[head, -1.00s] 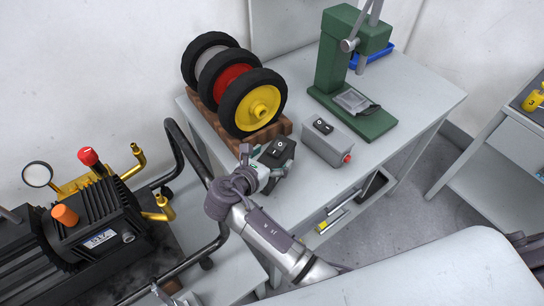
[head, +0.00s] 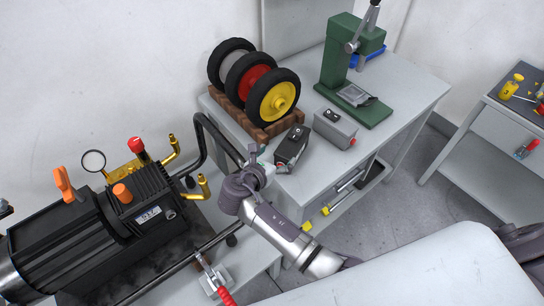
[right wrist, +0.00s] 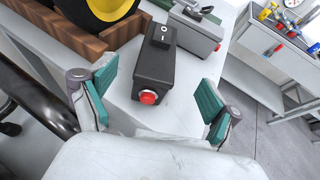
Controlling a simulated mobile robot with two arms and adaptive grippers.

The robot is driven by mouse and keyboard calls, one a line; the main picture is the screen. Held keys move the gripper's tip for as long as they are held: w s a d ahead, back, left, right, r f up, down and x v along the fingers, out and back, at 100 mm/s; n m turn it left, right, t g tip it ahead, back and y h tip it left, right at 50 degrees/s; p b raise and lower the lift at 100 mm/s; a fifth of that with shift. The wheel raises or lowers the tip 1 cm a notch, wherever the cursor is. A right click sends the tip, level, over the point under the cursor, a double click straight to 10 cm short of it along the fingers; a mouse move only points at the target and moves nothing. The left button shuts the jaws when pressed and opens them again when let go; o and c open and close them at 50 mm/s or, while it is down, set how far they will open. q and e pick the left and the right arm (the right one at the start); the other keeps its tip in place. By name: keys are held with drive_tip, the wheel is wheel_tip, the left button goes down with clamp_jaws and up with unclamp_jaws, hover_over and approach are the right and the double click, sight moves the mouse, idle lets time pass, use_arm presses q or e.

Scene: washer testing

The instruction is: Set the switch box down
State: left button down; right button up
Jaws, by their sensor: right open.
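The black switch box (head: 292,147) rests on the grey table beside the wooden wheel stand. It has a rocker switch on top, and the right wrist view shows the box (right wrist: 155,70) with a red button on its near end. My right gripper (head: 260,163) is open and empty, just off the near end of the black box. In the right wrist view its green-padded fingers (right wrist: 152,100) are spread wide, with the box ahead between them and not touched. A grey switch box (head: 335,129) with a red button stands to the right. My left gripper is not in view.
Wheels with yellow, red and grey hubs sit in the wooden stand (head: 268,129) behind the black box. A green press (head: 345,75) stands at the table's back right. A black compressor (head: 110,225) with brass fittings fills the left. A side table (head: 470,150) stands right.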

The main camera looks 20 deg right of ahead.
drive_tip(key=s+a+m+t+y, duration=0.1)
drive_tip(key=a+m+t+y, duration=0.3)
drive_tip(key=m+y, duration=0.45)
drive_tip(key=s+d+f+m+g+y, duration=0.1)
drive_tip(key=s+f+m+g, duration=0.15)
drive_tip(key=s+f, duration=0.5)
drive_tip(key=s+f+m+g, duration=0.2)
drive_tip(key=s+f+m, duration=0.15)
drive_tip(key=f, duration=0.75)
drive_tip(key=s+d+f+m+g+y, duration=0.1)
drive_tip(key=s+f+m+g, duration=0.15)
drive_tip(key=s+f, duration=0.55)
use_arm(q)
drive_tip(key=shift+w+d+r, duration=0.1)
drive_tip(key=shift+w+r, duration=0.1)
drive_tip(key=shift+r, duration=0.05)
use_arm(e)
drive_tip(key=s+d+f+m+g, duration=0.2)
drive_tip(key=s+f, duration=0.6)
drive_tip(key=s, duration=0.5)
drive_tip(key=s+d+f+m+g, duration=0.3)
drive_tip(key=s+d+f+m, duration=0.2)
drive_tip(key=s, duration=0.9)
wheel_tip(320, 180, down, 3)
